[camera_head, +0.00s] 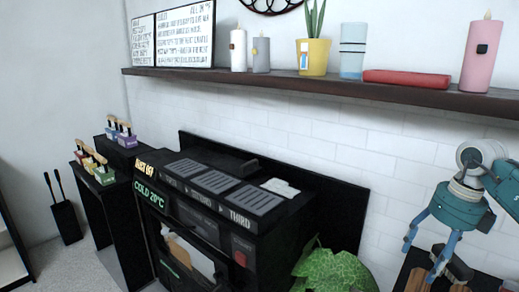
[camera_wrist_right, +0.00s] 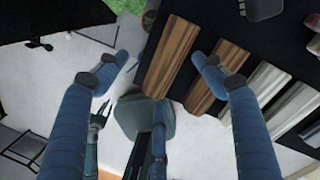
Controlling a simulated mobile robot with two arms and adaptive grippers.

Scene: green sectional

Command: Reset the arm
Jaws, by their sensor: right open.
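My right gripper (camera_head: 420,262) hangs at the right of the head view, fingers pointing down, spread apart and empty. Below and beyond the fingers lie brown wooden-looking blocks (camera_wrist_right: 170,55) on a dark surface. The fingers appear clear of them, though the gap is hard to judge. Teal and dark parts at the bottom of the wrist view seem to be my own body. I cannot make out my left gripper in either view.
A black machine (camera_head: 215,205) with slotted panels stands against the tiled wall. A dark shelf (camera_head: 290,83) above carries candles, a yellow plant pot (camera_head: 313,57) and a red item (camera_head: 407,79). A green plant (camera_head: 333,271) is left of my right gripper. Pale bars (camera_wrist_right: 262,85) lie beside the brown blocks.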

